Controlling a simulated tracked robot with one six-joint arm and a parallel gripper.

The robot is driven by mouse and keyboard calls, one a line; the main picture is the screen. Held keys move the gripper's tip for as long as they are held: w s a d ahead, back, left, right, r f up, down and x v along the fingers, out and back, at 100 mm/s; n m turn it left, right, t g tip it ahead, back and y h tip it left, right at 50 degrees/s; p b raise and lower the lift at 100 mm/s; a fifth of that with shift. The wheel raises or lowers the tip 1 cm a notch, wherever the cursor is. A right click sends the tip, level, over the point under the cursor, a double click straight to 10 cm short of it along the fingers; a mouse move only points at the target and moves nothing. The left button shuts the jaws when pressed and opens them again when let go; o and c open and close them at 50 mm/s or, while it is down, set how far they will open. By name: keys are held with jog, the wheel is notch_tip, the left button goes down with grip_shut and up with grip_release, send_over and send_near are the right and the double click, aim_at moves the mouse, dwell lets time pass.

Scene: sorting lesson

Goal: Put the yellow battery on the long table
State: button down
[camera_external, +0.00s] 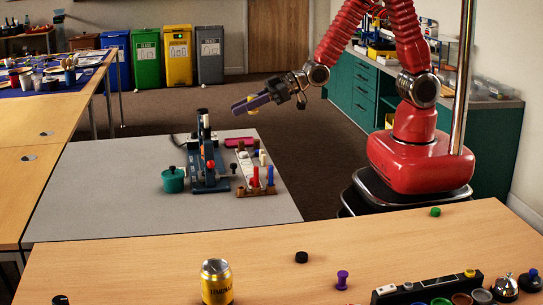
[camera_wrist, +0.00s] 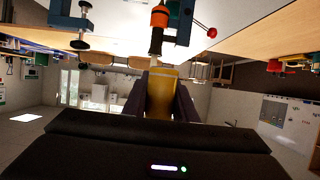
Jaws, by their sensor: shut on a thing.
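My gripper (camera_external: 258,101) is held up in the air above the back right of the grey table (camera_external: 100,190). It is shut on a yellow block-like thing, which I take to be the yellow battery (camera_wrist: 161,92). The battery sits between the two dark fingers in the wrist view, and a little yellow shows at the fingertips in the external view. The fingers hide part of it. A long wooden table (camera_external: 150,262) runs across the front. Another wooden table (camera_external: 50,110) runs along the left. The frames do not show which is meant.
The grey table carries a blue press-like device (camera_external: 209,170), a teal pot (camera_external: 173,180) and a rack with coloured pegs. A lemonade can (camera_external: 216,283), small caps and dark trays stand on the front table. Its middle right is fairly clear. Coloured bins stand at the back.

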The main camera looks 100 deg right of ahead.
jog(key=n+y, duration=0.3)
send_over(239, 172)
jog(key=shift+f, duration=6.05)
jog(key=shift+a, duration=0.2)
jog(key=shift+g, duration=0.3)
jog(key=shift+f, duration=2.95)
jog(key=shift+f, duration=1.85)
